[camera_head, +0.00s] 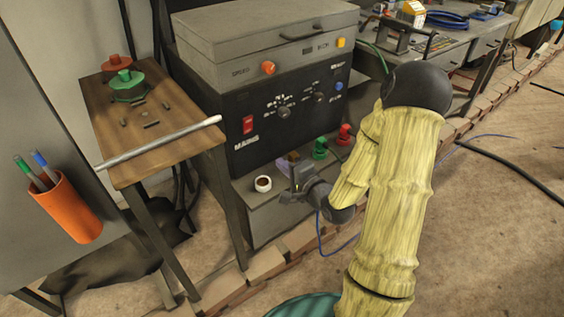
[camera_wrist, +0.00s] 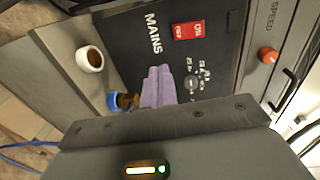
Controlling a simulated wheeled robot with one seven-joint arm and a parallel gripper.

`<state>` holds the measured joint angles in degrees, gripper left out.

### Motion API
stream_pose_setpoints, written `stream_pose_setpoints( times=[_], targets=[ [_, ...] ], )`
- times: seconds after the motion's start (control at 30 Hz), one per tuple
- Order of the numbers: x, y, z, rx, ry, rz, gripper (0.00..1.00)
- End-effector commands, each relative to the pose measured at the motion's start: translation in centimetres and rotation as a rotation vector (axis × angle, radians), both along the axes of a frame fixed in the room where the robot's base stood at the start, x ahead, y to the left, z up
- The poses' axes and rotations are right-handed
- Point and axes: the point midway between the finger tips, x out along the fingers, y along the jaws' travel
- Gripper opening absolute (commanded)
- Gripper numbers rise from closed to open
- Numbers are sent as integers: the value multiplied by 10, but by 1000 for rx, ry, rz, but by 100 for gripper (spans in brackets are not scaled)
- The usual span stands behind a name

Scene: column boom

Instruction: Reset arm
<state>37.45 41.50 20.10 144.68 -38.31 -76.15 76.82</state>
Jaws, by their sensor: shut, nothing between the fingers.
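My gripper (camera_head: 283,164) is in front of the lower part of the black control panel (camera_head: 290,105), above the grey ledge beneath it. Its mauve fingers are together and show in the wrist view (camera_wrist: 158,84), pointing toward the panel with nothing between them. My arm, in a yellowish wrinkled cover, comes from the lower right and bends back at a dark elbow. In the wrist view, a blue fitting with a brown part (camera_wrist: 117,101) shows just left of the fingers; whether they touch it I cannot tell.
A small white cup with brown contents (camera_head: 263,184) stands on the ledge left of my gripper. Green (camera_head: 320,149) and red (camera_head: 344,134) terminals are to its right. A wooden table (camera_head: 146,125) holds a pale rod (camera_head: 165,142). Bricks edge the floor; cables cross it at right.

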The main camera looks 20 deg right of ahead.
Motion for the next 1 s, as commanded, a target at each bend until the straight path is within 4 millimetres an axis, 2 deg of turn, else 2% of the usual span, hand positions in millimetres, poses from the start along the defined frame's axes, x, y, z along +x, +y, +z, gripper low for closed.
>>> stream_pose_setpoints(
  times=[0.33, 0.47, 0.77, 1.0],
  targets=[
    [0, 1, 0, -8, 2, 2, 0],
    [0, 0, -4, -97, 35, 9, 0],
    [-18, 4, -23, -632, 245, 126, 0],
    [-54, 6, -20, -999, 428, 292, 0]
  ],
)
